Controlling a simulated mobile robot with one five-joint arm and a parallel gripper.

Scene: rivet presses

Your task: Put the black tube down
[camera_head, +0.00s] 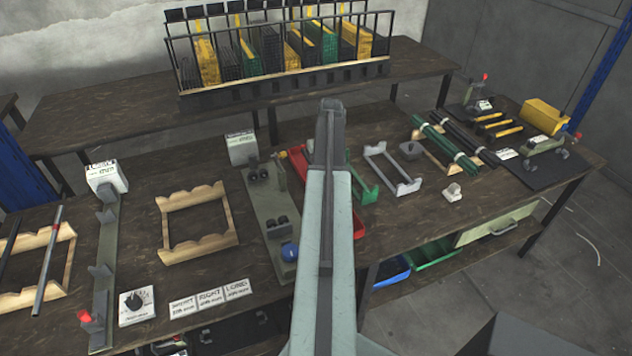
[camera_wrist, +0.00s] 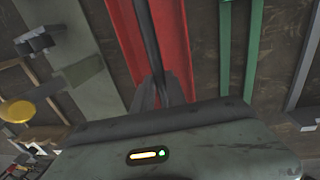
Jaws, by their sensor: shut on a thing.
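In the wrist view my gripper (camera_wrist: 160,92) is shut on the black tube (camera_wrist: 148,35), which runs away from the fingers toward the top of the picture. The tube lies over the red holder (camera_wrist: 182,45), between its two long sides in this view. I cannot tell whether the tube touches it. In the head view, parts of the red holder (camera_head: 297,162) show on both sides of my arm, which hides the gripper and the held tube.
A green holder (camera_head: 364,188) and a grey holder (camera_head: 392,168) stand right of the red one. Green tubes (camera_head: 445,140) and black tubes (camera_head: 468,137) lie farther right. An empty wooden rack (camera_head: 165,228) and a press with a blue knob (camera_head: 289,251) are left.

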